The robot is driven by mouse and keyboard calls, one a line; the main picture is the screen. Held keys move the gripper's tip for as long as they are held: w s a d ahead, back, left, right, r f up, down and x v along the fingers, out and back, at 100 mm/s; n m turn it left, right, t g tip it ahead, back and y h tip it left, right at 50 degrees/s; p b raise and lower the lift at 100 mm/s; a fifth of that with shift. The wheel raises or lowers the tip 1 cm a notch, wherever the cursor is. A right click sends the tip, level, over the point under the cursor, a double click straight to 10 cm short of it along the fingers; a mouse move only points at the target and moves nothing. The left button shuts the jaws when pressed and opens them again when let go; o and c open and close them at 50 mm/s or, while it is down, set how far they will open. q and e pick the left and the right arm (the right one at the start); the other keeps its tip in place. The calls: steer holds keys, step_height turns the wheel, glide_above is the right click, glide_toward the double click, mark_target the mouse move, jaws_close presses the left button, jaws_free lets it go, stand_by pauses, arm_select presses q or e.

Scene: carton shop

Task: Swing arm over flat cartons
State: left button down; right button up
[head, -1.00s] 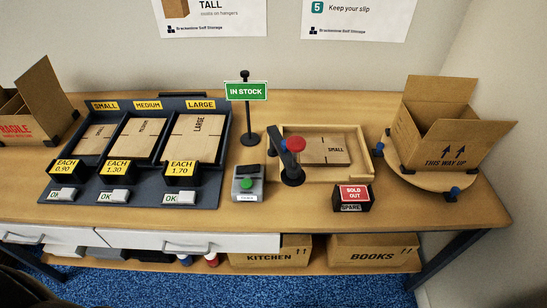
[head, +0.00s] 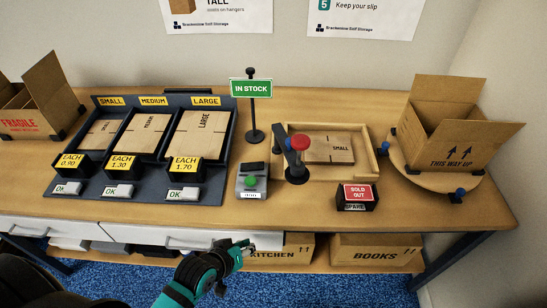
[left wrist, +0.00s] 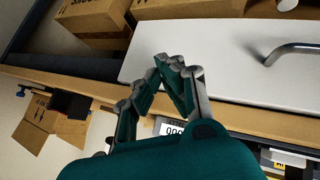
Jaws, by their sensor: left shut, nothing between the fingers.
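In the head view a small flat carton (head: 342,149) lies in a wooden tray (head: 371,137) right of centre. A dark swing arm (head: 290,156) with a red knob (head: 300,143) stands on a black post at the tray's left side, beside the carton rather than across it. My left gripper (head: 243,252) is low at the front, below the table edge and before the drawers, well apart from the arm. In the left wrist view the left gripper (left wrist: 169,62) has its fingertips together with nothing between them. My right gripper is not in view.
A card device with a green button (head: 251,182) stands left of the arm. A sold out sign (head: 354,193) stands before the tray. An in stock sign (head: 251,88) rises behind. A dark carton rack (head: 215,150) is left; an open carton (head: 447,140) sits on a turntable right.

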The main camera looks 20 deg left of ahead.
arm_select(q)
steer(key=w+a+r+n+t, duration=0.4)
steer(key=w+r+n+t, duration=0.4)
steer(key=r+n, duration=0.4)
step_height(320, 180, up, 2)
steer(key=shift+w+t, duration=0.4)
steer(key=shift+t, duration=0.2)
steer(key=p, duration=0.1)
glide_toward(282, 146)
steer(key=w+a, duration=0.3)
steer(key=shift+f, duration=0.15)
steer(key=w+d, duration=0.1)
steer(key=d+p, duration=0.1)
steer(key=shift+w+d, duration=0.55)
steer(key=shift+d, duration=0.15)
